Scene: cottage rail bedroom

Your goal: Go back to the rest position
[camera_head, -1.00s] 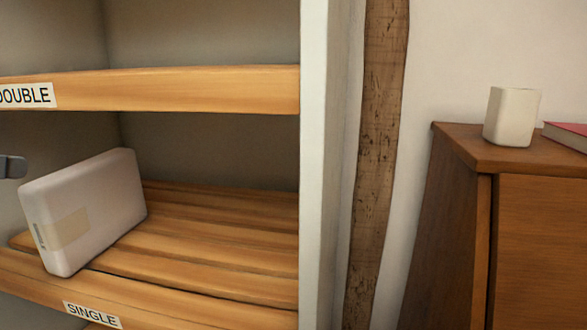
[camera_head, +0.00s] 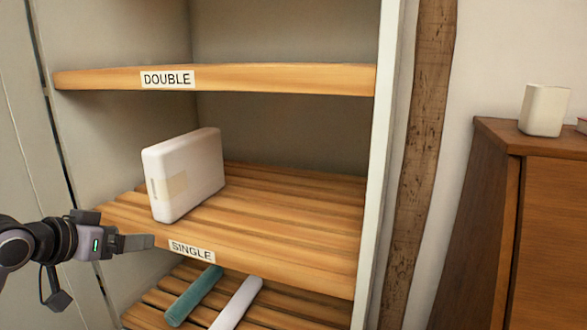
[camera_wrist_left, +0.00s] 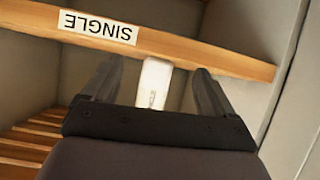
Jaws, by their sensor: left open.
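My left gripper (camera_head: 135,242) comes in from the left in the head view, in front of the shelf edge marked SINGLE. It is open and empty, and its two fingers show apart in the left wrist view (camera_wrist_left: 157,82). A white package (camera_head: 185,175) with a beige label stands upright on the slatted SINGLE shelf (camera_head: 310,245), apart from the gripper. A white thing, seemingly the package, shows between the fingers in the left wrist view (camera_wrist_left: 154,80), beyond them. My right gripper is not in view.
Above is the DOUBLE shelf (camera_head: 280,78). On the lowest slatted shelf lie a teal roll (camera_head: 194,296) and a white roll (camera_head: 237,303). A white upright (camera_head: 385,160) bounds the shelves at right.

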